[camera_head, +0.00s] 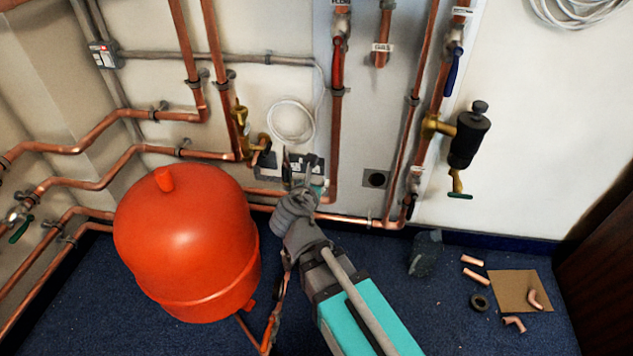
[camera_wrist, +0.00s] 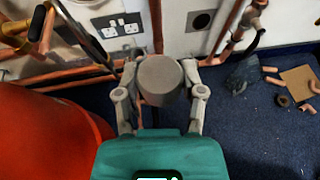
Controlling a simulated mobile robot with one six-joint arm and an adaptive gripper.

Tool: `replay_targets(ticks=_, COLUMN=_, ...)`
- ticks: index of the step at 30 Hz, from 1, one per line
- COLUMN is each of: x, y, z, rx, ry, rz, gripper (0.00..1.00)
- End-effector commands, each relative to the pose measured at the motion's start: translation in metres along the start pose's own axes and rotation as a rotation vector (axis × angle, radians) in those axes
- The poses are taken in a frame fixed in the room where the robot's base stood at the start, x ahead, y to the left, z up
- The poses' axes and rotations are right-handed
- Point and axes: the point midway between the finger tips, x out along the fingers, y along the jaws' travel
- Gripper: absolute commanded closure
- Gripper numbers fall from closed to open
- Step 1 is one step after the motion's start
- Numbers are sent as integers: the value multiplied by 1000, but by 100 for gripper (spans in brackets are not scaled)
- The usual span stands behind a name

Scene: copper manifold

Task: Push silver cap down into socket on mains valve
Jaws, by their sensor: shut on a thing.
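My gripper (camera_wrist: 160,82) is shut on a grey, round-topped piece, the silver cap (camera_wrist: 161,72), which sits between its two fingers in the wrist view. In the head view my gripper (camera_head: 304,176) reaches toward the lower wall, and its hand mostly hides the cap. A brass valve (camera_head: 242,118) stands on the copper pipework up and to the left of my gripper. Brass fittings also show at the top left of the wrist view (camera_wrist: 38,28). I cannot tell which fitting is the mains valve, and no open socket is clearly visible.
A large red tank (camera_head: 185,245) stands close on the left. Copper pipes (camera_head: 340,217) run along the wall behind my gripper, near a double electrical outlet (camera_wrist: 121,24). Loose copper pieces and a brown board (camera_head: 515,285) lie on the blue carpet at right.

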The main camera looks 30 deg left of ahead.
Motion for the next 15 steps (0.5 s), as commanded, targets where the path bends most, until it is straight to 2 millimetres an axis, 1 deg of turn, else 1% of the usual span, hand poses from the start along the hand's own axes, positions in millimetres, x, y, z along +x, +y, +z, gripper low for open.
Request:
replay_targets(ticks=11, x=0, y=0, z=0, rx=0, ry=0, rz=0, gripper=97)
replay_targets(ticks=15, x=-1, y=0, z=4, rx=0, ry=0, rz=0, gripper=97)
